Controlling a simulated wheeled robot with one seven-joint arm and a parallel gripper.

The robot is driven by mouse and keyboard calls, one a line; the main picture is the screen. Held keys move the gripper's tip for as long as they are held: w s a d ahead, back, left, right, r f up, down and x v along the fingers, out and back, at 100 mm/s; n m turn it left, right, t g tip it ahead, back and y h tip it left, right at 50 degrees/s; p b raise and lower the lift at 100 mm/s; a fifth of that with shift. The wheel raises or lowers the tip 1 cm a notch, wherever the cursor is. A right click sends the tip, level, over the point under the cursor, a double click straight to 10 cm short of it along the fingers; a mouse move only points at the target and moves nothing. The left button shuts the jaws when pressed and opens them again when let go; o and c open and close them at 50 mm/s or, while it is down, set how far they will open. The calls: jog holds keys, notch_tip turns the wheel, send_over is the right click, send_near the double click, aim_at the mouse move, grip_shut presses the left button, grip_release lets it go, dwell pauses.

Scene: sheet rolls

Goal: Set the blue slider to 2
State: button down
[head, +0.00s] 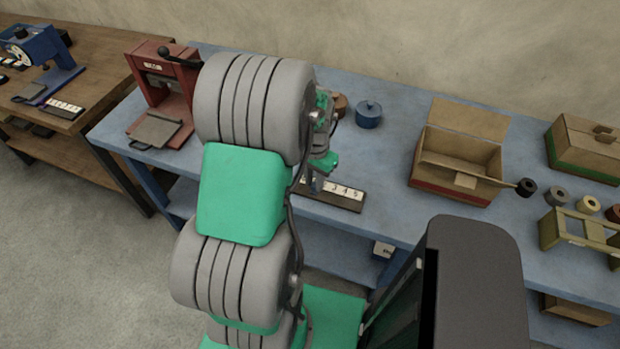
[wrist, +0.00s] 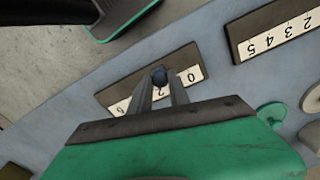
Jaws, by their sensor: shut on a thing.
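My gripper (wrist: 160,85) is shut on a small dark blue slider knob (wrist: 159,74). The knob stands on a dark slider plate (wrist: 128,80) with a white number scale (wrist: 193,74). The scale reads upside down in the wrist view, with 0 at its right end. A 2 shows between my fingers, close to the knob; whether the knob sits exactly at it I cannot tell. My fingers hide part of the scale. In the head view my gripper (head: 316,184) is over the blue bench, at the left of a dark plate (head: 342,203) with numbers.
A second slider plate (wrist: 245,24) with numbers lies at the right in the wrist view. My arm hides the bench's left middle.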

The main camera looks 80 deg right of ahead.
aim_at(320, 194)
jog(key=shift+s+a, duration=0.1)
jog(key=shift+s, duration=0.9)
jog(key=c, duration=1.2)
grip_release()
jog(key=shift+r, duration=0.1)
notch_tip(320, 194, up, 8)
jog(key=b, duration=0.1)
jog(key=shift+f, duration=0.2)
